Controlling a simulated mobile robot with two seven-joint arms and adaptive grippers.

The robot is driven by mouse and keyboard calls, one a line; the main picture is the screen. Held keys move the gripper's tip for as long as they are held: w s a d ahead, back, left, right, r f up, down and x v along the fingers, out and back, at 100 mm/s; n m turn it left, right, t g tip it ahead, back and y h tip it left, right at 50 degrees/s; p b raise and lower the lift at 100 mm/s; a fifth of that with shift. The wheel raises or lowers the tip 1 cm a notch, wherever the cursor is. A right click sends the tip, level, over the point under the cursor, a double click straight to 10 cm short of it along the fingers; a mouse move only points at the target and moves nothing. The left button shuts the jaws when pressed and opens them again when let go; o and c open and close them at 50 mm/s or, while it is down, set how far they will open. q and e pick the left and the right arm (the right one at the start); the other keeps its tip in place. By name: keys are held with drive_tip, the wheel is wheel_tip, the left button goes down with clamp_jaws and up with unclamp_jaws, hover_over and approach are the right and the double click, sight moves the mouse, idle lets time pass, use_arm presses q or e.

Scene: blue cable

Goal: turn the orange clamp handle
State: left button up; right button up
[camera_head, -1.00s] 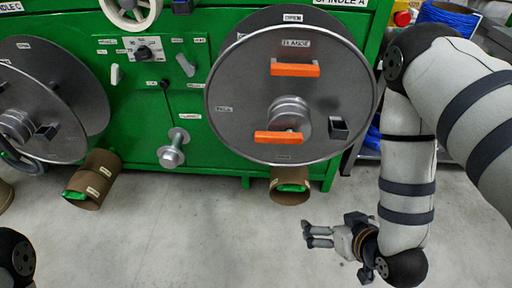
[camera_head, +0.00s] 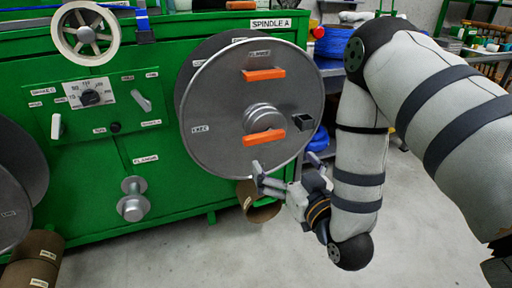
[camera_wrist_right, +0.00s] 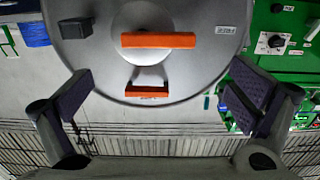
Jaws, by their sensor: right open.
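A large grey disc (camera_head: 215,120) stands upright on the green machine. Two orange handles are on it: an upper one (camera_head: 264,74) below the flange label and a lower one (camera_head: 264,138) at the central hub. Which is the clamp handle is not clear from the labels. My right gripper (camera_head: 262,178) is open and empty, below the lower handle and apart from it. In the right wrist view its spread fingers (camera_wrist_right: 165,95) face the disc, with a larger orange bar (camera_wrist_right: 158,40) and a smaller one (camera_wrist_right: 147,91) between them. My left gripper is out of view.
A black block (camera_head: 303,122) juts from the disc right of the hub. A brown cylinder (camera_head: 262,209) lies below the disc. A control panel (camera_head: 95,108) and a grey spindle (camera_head: 131,205) are left. Blue cable (camera_head: 333,42) sits behind my right arm. Floor in front is clear.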

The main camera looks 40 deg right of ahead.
sight(266, 138)
drive_tip(key=b+x, duration=0.2)
drive_tip(key=x, duration=1)
drive_tip(key=shift+d, duration=0.2)
